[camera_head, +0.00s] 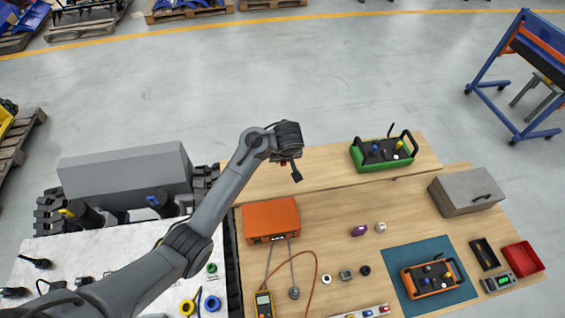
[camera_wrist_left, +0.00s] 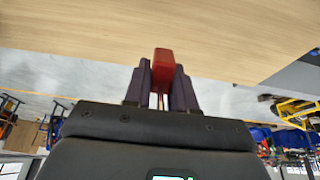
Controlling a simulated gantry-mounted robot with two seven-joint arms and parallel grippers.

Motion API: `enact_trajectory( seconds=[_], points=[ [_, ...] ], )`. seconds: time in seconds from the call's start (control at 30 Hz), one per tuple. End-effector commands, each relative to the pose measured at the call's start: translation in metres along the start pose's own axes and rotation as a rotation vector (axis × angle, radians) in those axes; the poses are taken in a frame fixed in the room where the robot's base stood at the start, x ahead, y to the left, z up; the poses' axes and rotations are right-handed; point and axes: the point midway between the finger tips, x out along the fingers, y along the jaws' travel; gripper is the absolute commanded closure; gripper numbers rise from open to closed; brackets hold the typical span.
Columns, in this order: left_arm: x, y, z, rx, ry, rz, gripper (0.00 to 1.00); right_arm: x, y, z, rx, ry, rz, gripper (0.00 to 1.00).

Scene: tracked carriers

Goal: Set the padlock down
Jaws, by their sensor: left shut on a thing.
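The padlock (camera_wrist_left: 162,62) shows in the left wrist view as a red block held between two dark fingers. My left gripper (camera_wrist_left: 160,88) is shut on it, with thin metal, likely the shackle, showing between the fingers. In the head view my left gripper (camera_head: 296,175) hangs over the back part of the wooden table, behind the orange box. Only a small speck of red shows at it there, so the padlock is mostly hidden in that view. My right gripper is in neither view.
The wooden table (camera_head: 330,215) holds an orange box (camera_head: 270,219), a green remote controller (camera_head: 384,151), a grey case (camera_head: 466,190) and a red bin (camera_head: 523,258). An orange controller (camera_head: 432,279) lies on a teal mat (camera_head: 400,252). Bare wood lies between the orange box and the green controller.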

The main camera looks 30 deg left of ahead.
Motion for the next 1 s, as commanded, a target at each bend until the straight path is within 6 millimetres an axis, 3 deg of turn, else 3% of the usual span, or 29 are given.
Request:
enact_trajectory(
  seconds=[0.3, 0.73, 0.77, 0.9, 1.0],
  points=[
    [0.031, -0.001, 0.013, 0.000, 0.000, -0.003, 1.00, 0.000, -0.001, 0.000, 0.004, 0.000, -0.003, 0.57],
    [0.036, -0.001, 0.015, 0.002, 0.000, -0.002, 1.00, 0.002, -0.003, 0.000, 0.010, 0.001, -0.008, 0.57],
    [0.035, -0.001, 0.015, 0.002, 0.000, -0.002, 0.70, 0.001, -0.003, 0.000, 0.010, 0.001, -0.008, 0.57],
    [0.035, -0.001, 0.015, 0.001, 0.000, -0.002, 0.49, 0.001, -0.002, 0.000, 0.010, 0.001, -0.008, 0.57],
    [0.035, -0.001, 0.015, 0.001, 0.000, -0.002, 0.49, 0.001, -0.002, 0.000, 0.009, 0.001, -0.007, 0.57]
  ],
)
